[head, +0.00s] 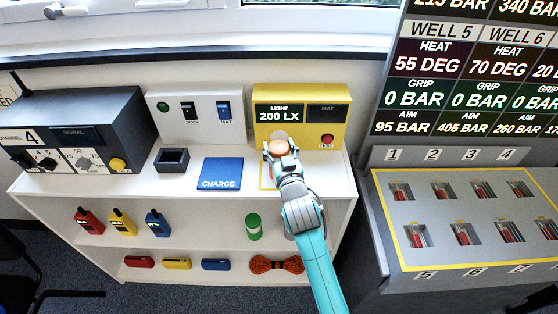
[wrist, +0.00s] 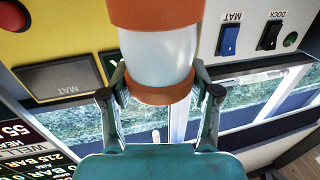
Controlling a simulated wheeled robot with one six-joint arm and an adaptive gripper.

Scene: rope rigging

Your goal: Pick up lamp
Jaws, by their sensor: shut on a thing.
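The lamp (wrist: 160,62), a pale translucent cylinder with orange bands, fills the upper middle of the wrist view. In the head view my gripper (head: 281,155) hides most of the lamp. I cannot tell whether the lamp touches the shelf top.
The yellow box reads 200 LX. A blue CHARGE pad (head: 220,174) and a dark open holder (head: 173,160) are to the left on the white shelf top. A white switch box (head: 200,132) stands behind them. A grey console (head: 470,215) stands to the right.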

